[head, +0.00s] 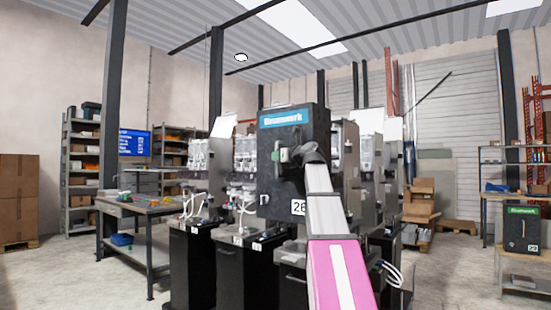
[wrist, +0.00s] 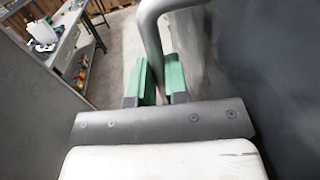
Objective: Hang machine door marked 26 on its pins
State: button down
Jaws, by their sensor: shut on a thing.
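The door marked 26 (head: 272,188) is a dark upright panel with a blue label strip at its top and a white number plate at its lower right. It stands in front of the machine row in the head view. My gripper (wrist: 157,88) has its green fingers on either side of the grey bar handle (wrist: 152,40), shut on it. In the head view my gripper (head: 284,154) is at the door's middle, partly behind my arm. The door hides the machine behind it, and its pins and hinge side cannot be made out.
Machines with clear-topped dispensers (head: 201,158) stand left of the door on black cabinets (head: 190,265). A workbench (head: 140,208) is at left. Another dark door (head: 522,228) with a number plate rests on a stand at far right. Bare floor (head: 455,275) shows at right.

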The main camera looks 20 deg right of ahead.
jog(key=w+d, duration=0.9)
jog(key=d, duration=0.3)
jog(key=shift+w+d, duration=0.25)
jog(key=shift+w, duration=0.15)
dwell(1.1)
jog(key=shift+r, duration=0.1)
dwell(0.6)
jog(key=shift+f, duration=1.15)
dwell(0.4)
jog(key=shift+w+d+f, duration=0.1)
jog(key=shift+w+d, duration=0.1)
jog(key=shift+d, duration=0.1)
dwell(0.7)
jog(key=c, duration=1.1)
grip_release()
jog(key=shift+o, duration=0.2)
jog(key=shift+f, duration=0.1)
jog(key=shift+s, duration=0.15)
jog(key=v, duration=1)
jog(key=shift+s, duration=0.3)
